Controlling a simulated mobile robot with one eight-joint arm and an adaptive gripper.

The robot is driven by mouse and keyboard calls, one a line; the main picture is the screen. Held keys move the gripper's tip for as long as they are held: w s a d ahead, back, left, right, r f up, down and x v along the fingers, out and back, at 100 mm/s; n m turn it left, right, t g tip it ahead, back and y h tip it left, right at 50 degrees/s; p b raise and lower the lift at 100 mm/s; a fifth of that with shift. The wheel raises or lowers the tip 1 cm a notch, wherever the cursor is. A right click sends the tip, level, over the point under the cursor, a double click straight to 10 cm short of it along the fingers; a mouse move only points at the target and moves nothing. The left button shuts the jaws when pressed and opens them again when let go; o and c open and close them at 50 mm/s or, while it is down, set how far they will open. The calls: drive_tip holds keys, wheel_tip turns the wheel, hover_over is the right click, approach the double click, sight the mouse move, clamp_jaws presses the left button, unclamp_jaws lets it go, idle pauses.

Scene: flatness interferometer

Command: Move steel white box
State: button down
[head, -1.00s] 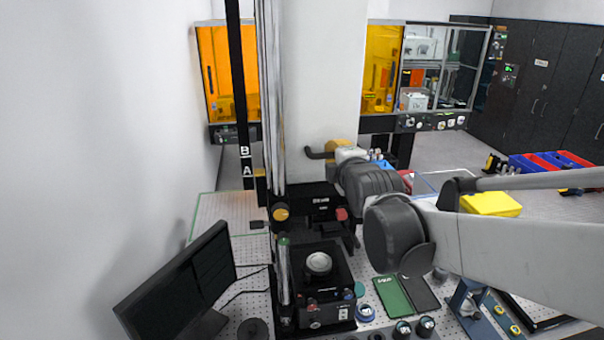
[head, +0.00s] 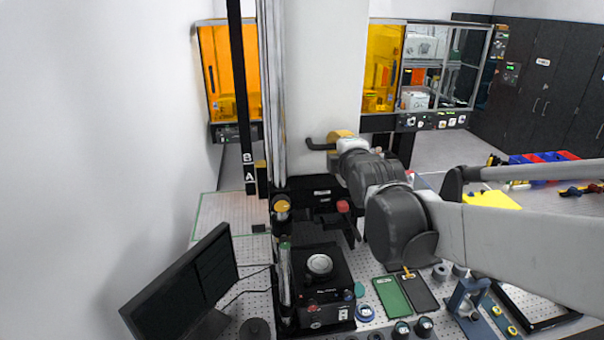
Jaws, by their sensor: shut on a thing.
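The tall white box (head: 322,95) stands upright at the centre of the head view, on a black carriage (head: 315,190) beside a bright vertical column. A black handle (head: 316,145) sticks out at the box's lower front. My gripper (head: 334,144) is at this handle, shut on it as far as I can see. Its fingers are small and partly hidden by my wrist and a yellow part (head: 344,134). Below the carriage, a black stage (head: 335,290) carries a round silver disc (head: 319,265), with a clear gap above the disc.
A black strip (head: 247,110) marked B and A stands left of the box. A monitor (head: 180,285) is at the lower left. Green and dark pads (head: 392,296) and several small parts lie right of the stage. Orange-windowed cabinets (head: 225,75) stand behind.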

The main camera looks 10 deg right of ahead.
drive_tip(key=shift+r+p, duration=0.4)
drive_tip(key=shift+r, duration=0.15)
idle(0.6)
drive_tip(key=c, duration=1.4)
unclamp_jaws()
drive_tip(key=shift+s, duration=0.1)
drive_tip(key=v, duration=1.2)
drive_tip(key=s+f+m+g+b, duration=0.3)
drive_tip(key=s+f+m+b, duration=0.3)
drive_tip(key=f+b, duration=0.7)
drive_tip(key=s+f+m+g+b, duration=0.2)
drive_tip(key=s+f+m+b, duration=0.4)
drive_tip(key=f+b, duration=0.8)
drive_tip(key=s+f+m+g+b, duration=0.3)
drive_tip(key=f+b, duration=1)
drive_tip(key=f, duration=1.9)
drive_tip(key=shift+s+m+g+b, duration=0.3)
drive_tip(key=shift+s+m, duration=1.2)
drive_tip(key=shift+s, duration=0.05)
